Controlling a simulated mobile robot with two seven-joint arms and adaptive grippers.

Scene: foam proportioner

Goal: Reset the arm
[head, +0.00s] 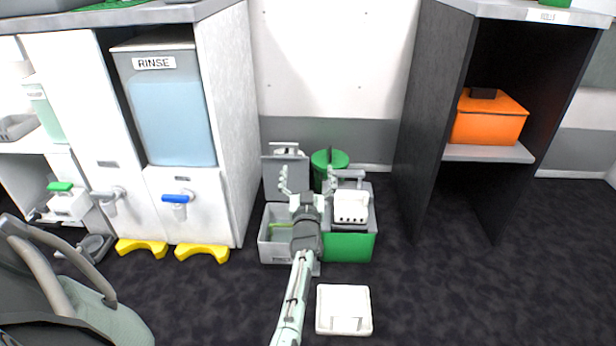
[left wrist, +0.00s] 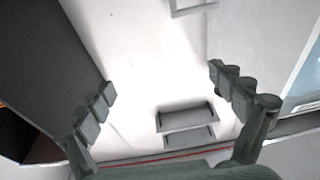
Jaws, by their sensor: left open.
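My left arm reaches up from the bottom middle of the head view. Its gripper (head: 306,184) is over the grey and green bins by the back wall. In the left wrist view the gripper (left wrist: 162,82) is open, its two jointed fingers wide apart with nothing between them. Beyond the fingers are a pale wall and a grey handle-like piece (left wrist: 186,122). My right gripper is not in view.
A grey open bin (head: 272,250) and a green box (head: 348,247) stand below the gripper. A RINSE dispenser (head: 172,105) is at left. An orange box (head: 488,120) sits on a right shelf. A white square item (head: 343,308) lies on the dark floor.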

